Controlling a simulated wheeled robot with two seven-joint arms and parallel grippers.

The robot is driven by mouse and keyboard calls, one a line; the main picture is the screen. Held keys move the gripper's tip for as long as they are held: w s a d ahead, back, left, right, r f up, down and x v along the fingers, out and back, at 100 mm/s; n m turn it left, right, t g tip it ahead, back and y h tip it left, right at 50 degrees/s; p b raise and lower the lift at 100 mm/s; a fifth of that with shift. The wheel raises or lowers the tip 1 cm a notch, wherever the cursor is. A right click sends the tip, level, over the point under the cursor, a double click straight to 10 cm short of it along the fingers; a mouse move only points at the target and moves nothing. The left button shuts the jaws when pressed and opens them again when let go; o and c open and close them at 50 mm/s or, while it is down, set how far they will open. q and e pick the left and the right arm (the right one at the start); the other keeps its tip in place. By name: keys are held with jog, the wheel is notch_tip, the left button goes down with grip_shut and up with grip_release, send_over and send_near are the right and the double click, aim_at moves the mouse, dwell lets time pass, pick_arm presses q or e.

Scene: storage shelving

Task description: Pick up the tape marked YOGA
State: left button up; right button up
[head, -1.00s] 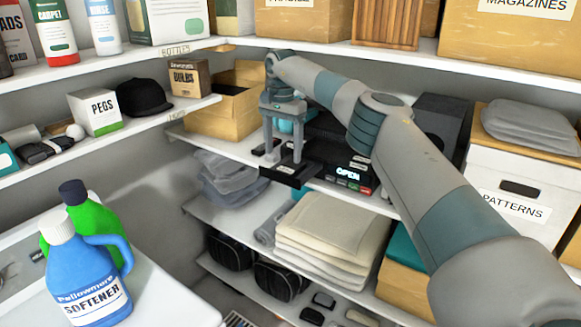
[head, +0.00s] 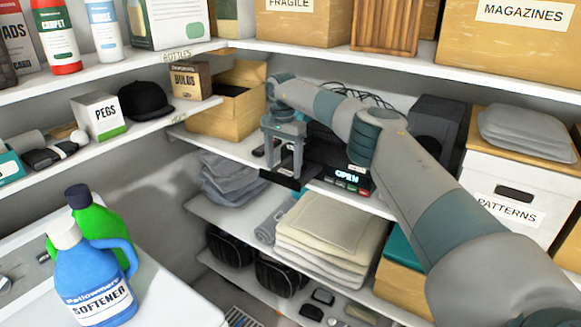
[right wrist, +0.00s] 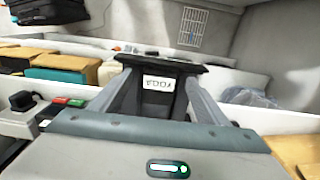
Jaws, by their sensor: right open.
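The black tape marked YOGA (right wrist: 158,84) shows in the right wrist view, its white label upside down, between the two fingers of my right gripper (right wrist: 163,95). The fingers stand apart, one on each side of it, with a gap between them and the label. In the head view my right gripper (head: 284,168) points down over the front edge of the middle shelf, and the dark tape (head: 284,181) shows at its fingertips, partly hidden by them. Whether the fingers touch the tape is unclear. My left gripper is out of view.
Folded grey cloths (head: 232,180) and cream towels (head: 330,228) lie on the shelf below. The upper shelf (head: 330,50) runs above the arm.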

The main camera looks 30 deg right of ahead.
jog(key=shift+f+p, duration=0.3)
jog(key=shift+f, duration=0.7)
jog(key=c, duration=1.2)
